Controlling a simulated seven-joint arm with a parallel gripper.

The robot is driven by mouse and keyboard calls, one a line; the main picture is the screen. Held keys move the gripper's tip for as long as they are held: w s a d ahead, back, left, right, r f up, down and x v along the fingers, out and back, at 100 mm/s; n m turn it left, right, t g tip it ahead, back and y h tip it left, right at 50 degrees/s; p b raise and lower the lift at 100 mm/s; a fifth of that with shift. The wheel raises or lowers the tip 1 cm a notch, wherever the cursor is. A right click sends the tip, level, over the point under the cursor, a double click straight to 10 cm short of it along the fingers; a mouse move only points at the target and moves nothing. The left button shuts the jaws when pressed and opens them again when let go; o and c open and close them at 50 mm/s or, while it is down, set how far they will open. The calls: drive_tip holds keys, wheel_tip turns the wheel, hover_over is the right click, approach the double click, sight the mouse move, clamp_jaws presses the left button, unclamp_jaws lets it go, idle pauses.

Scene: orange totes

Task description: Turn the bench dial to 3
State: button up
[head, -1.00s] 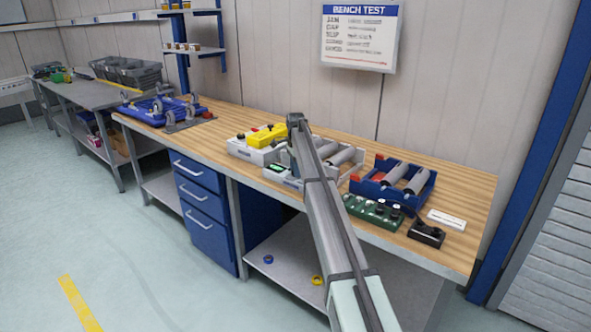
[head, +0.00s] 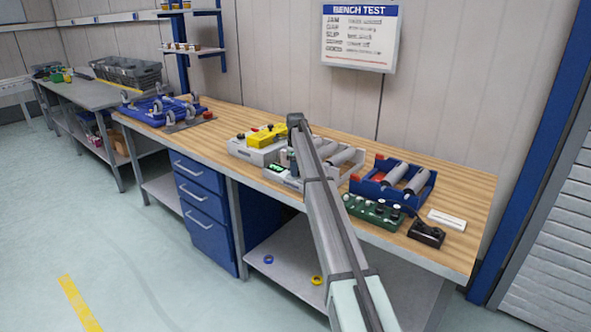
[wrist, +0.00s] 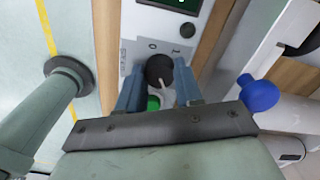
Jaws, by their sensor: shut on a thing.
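The bench dial is a black round knob (wrist: 159,70) with a pale pointer line, on a light grey panel (wrist: 133,58) in the wrist view. The marks 0 and 1 are printed beyond it; other marks are hidden or too small to read. My gripper (wrist: 159,80) has its two blue fingers on either side of the knob and is shut on it. A green button (wrist: 153,103) shows between the fingers. In the head view the grey control box (head: 285,184) with a green-lit display sits at the bench's front edge, with the knob largely hidden by my arm.
A grey box with a yellow top (head: 266,135) stands left of the control box. A blue roller frame (head: 372,190), a green knob box (head: 370,209) and a black box (head: 427,235) lie to the right. In the wrist view a blue ball knob (wrist: 258,93) is close at right.

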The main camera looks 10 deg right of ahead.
idle(0.3)
drive_tip(key=o, duration=1)
wheel_tip(320, 180, up, 14)
drive_tip(key=shift+f, duration=0.1)
idle(0.3)
